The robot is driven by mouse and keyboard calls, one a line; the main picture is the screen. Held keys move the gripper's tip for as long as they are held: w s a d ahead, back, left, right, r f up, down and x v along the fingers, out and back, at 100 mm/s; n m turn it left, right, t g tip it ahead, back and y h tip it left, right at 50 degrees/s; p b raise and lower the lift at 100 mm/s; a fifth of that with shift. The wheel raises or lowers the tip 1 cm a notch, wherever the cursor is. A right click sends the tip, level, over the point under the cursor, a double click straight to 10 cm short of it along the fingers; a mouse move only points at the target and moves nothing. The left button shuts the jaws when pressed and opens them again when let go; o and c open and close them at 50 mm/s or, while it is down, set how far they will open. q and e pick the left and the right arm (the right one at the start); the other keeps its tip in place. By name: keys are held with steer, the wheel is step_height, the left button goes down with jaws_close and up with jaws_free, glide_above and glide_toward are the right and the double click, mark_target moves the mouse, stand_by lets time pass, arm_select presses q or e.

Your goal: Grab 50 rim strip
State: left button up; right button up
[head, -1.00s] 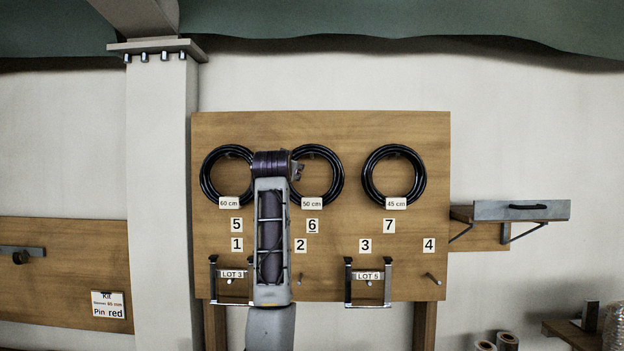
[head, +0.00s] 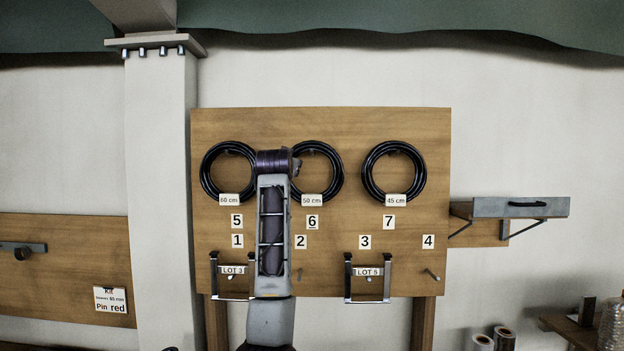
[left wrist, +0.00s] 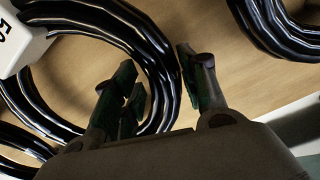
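The 50 cm rim strip (head: 339,181) is a black coil hanging on the wooden board, the middle of the three coils, with a "50 cm" tag (head: 312,200) at its bottom. My left gripper (head: 297,166) is at the coil's left side, partly hidden by its own wrist. In the left wrist view, the gripper (left wrist: 163,82) is open, with one finger inside the ring and one outside it. The coil's strands (left wrist: 158,57) run between the fingers. Whether the fingers touch them I cannot tell. My right gripper is not in view.
The 60 cm coil (head: 205,181) hangs just left, partly behind my arm. The 45 cm coil (head: 421,175) hangs to the right. Below are numbered pegs, a LOT 3 holder (head: 213,275) and a LOT 5 holder (head: 348,280). A grey shelf (head: 490,208) juts out at right.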

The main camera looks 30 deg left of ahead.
arm_select(q)
jaws_close()
steer(key=shift+r, duration=0.1)
steer(key=shift+r+b, duration=0.65)
steer(key=shift+r, duration=4.25)
